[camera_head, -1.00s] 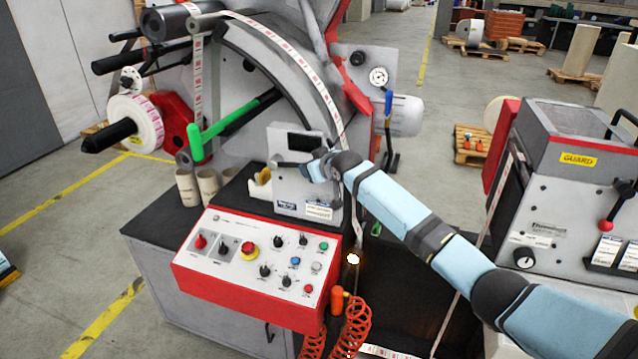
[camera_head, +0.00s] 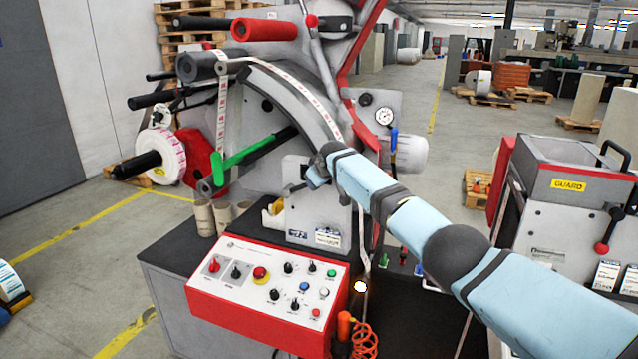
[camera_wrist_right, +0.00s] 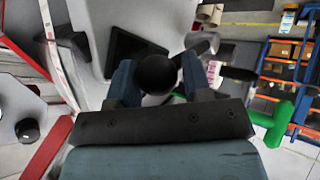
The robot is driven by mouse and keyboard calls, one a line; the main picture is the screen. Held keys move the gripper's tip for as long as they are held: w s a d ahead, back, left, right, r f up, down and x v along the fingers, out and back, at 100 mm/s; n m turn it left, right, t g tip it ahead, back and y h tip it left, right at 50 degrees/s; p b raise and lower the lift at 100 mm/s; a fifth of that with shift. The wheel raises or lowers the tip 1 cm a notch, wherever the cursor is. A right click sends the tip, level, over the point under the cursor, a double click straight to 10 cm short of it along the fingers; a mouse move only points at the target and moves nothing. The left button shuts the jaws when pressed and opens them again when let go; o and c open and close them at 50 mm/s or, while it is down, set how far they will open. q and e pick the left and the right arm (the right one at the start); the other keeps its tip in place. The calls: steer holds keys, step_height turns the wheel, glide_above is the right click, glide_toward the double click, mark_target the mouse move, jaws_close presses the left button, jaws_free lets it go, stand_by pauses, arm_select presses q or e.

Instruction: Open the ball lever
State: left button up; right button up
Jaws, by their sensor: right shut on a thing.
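The ball lever's dark round knob (camera_wrist_right: 156,75) sits between the blue fingers of my right gripper (camera_wrist_right: 158,82) in the right wrist view. The gripper is shut on the knob. In the head view my right gripper (camera_head: 314,179) is in front of the upper part of a grey box on the machine. A short dark piece of the lever (camera_head: 293,188) shows just left of the fingers; the knob is hidden there by the gripper. My left gripper is in neither view.
The red-edged control panel (camera_head: 265,285) stands below the gripper. A green handle (camera_head: 228,165) lies to the left, and it also shows in the right wrist view (camera_wrist_right: 270,122). A paper strip (camera_head: 362,235) hangs beside the box. A second machine (camera_head: 570,205) stands at the right.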

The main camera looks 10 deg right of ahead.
steer(key=shift+w+d+r, duration=0.1)
steer(key=shift+d+r, duration=0.15)
steer(key=shift+r, duration=0.05)
steer(key=o, duration=1.1)
steer(key=shift+o, duration=0.2)
steer(key=shift+w+f, duration=0.1)
steer(key=shift+f, duration=0.15)
steer(key=shift+a+f, duration=0.1)
steer(key=shift+s+r, duration=0.3)
steer(key=b+v, duration=0.1)
steer(key=v, duration=1.2)
steer(key=shift+b, duration=0.4)
